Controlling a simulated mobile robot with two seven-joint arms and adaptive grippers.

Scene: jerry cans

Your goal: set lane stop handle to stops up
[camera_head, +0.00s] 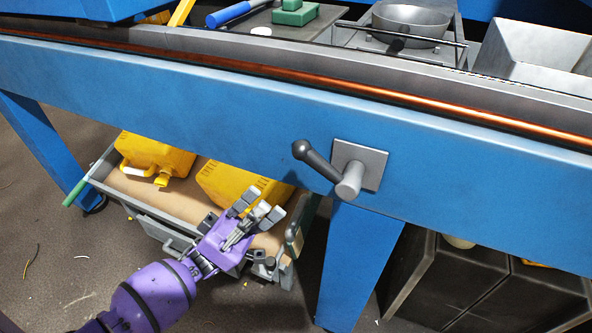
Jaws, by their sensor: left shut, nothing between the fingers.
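The lane stop handle (320,163) is a dark grey lever with a round knob. It sits on a grey square plate (372,160) on the blue beam's front face and points up and to the left from its hub (349,187). My left gripper (262,207), on a purple arm, is shut and empty. In the picture it is below and left of the handle, apart from it, over the low crate. My right gripper is not in view.
Yellow jerry cans (155,155) lie in a low grey crate (150,212) under the blue beam (230,112). A blue leg (350,265) stands below the handle. Dark bins (470,285) are at the lower right. A metal bowl (410,22) sits behind the beam.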

